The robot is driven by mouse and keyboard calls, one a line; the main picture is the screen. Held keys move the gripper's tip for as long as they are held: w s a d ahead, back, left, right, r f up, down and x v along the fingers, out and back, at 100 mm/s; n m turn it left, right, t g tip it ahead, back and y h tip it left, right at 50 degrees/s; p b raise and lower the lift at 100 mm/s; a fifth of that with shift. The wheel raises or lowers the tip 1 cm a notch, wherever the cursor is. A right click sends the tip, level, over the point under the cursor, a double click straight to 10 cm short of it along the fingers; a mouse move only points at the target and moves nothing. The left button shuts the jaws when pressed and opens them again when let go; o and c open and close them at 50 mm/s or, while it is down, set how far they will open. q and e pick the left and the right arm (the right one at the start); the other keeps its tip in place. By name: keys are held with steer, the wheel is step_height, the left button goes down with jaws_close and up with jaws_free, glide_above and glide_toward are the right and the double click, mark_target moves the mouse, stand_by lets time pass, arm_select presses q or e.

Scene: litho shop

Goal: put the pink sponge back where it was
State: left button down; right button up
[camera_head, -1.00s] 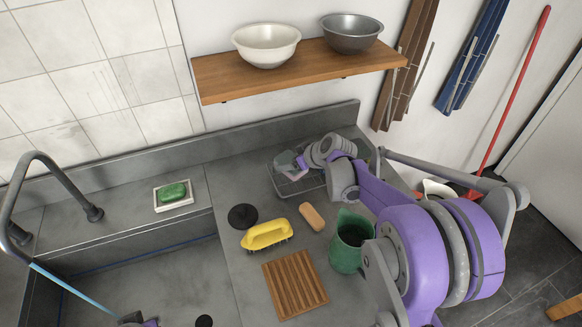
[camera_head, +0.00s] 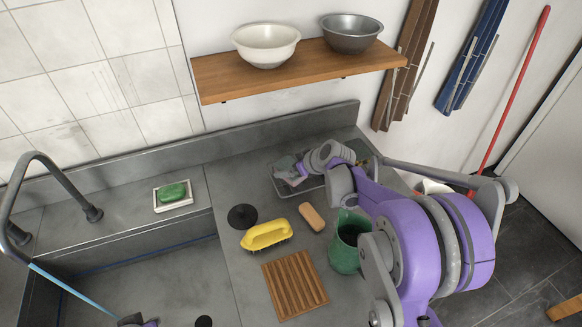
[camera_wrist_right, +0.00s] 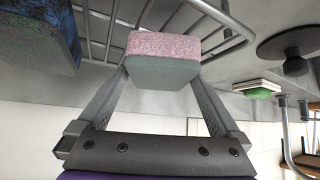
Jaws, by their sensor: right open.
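The pink sponge (camera_wrist_right: 160,57), a block with a pink speckled layer and a grey-green layer, shows in the right wrist view between the fingertips of my right gripper (camera_wrist_right: 160,72). The jaws are open around it, and wires of the metal rack (camera_wrist_right: 225,38) show close behind it. In the head view, my right gripper (camera_head: 298,167) is over the wire rack (camera_head: 293,191) at the back of the counter, and my wrist hides much of the rack. A small purple and dark part at the bottom edge looks like my left gripper (camera_head: 140,321); its jaws cannot be made out.
A dark blue sponge (camera_wrist_right: 38,38) is near the gripper. A tan bar (camera_head: 312,217), yellow brush (camera_head: 266,235), dark disc (camera_head: 242,216), green jug (camera_head: 346,245) and slatted wooden board (camera_head: 294,284) stand in front of the rack. A shelf (camera_head: 300,72) with two bowls hangs above.

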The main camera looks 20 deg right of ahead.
steer(key=v, duration=1.1)
steer(key=s+a+f+m+g+h, duration=0.1)
steer(key=s+a+f, duration=0.1)
steer(key=s+a, duration=0.2)
steer(key=s+a+f+m+g+h, duration=0.1)
steer(key=s+a, duration=0.3)
steer(key=s, duration=0.6)
steer(key=s+a+f+m+h, duration=0.1)
steer(key=s+a, duration=0.3)
steer(key=s, duration=0.4)
steer(key=shift+f+m+g, duration=0.4)
steer(key=shift+f, duration=0.4)
steer(key=shift+w, duration=0.1)
